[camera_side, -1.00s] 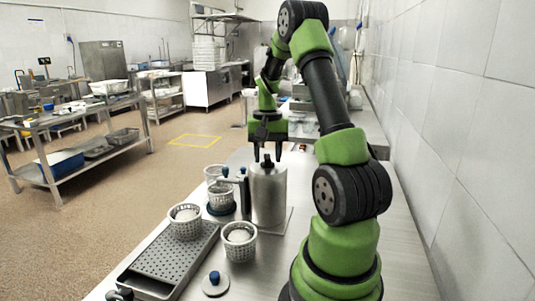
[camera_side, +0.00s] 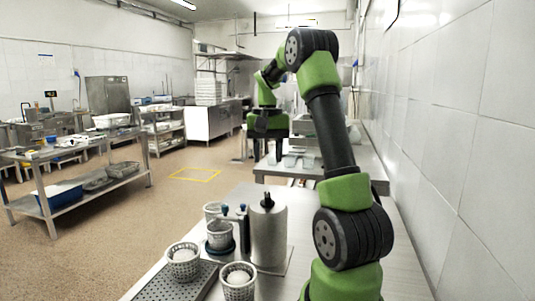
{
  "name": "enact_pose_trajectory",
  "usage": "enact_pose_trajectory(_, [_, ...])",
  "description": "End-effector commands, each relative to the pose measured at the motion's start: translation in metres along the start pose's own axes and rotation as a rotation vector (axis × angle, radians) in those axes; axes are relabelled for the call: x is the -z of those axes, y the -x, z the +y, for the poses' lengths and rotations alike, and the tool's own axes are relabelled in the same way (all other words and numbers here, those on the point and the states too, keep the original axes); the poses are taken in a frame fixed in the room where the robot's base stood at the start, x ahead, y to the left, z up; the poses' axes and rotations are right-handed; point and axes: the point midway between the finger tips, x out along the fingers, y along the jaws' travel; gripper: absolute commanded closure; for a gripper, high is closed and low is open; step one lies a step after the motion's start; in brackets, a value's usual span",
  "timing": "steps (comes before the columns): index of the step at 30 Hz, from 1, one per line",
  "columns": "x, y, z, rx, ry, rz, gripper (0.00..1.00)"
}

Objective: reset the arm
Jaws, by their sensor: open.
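My gripper (camera_side: 267,152) hangs at the end of my green and black arm, fingers pointing down. It is open and empty, in the air above and behind the steel cylinder (camera_side: 268,238). The cylinder stands upright on the steel table with a dark knob on its top. The fingertips appear apart from it.
Perforated baskets with white contents stand at the front: one (camera_side: 183,262) on a perforated tray (camera_side: 176,284), another (camera_side: 237,283) to its right. A tiled wall (camera_side: 455,150) bounds the right. Bare tabletop (camera_side: 400,262) lies beside my base.

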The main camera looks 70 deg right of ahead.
Motion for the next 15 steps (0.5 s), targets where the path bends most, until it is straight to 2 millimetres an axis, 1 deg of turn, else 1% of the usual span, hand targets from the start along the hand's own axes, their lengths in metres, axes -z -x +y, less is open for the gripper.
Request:
enact_pose_trajectory(12, [-0.0001,0.0,-0.0003,0.0,0.001,0.0,0.57])
enact_pose_trajectory(14, [-0.0025,0.0017,-0.0032,0.004,0.01,0.005,0.57])
enact_pose_trajectory(15, [-0.0063,0.0045,-0.0077,0.009,0.025,0.013,0.57])
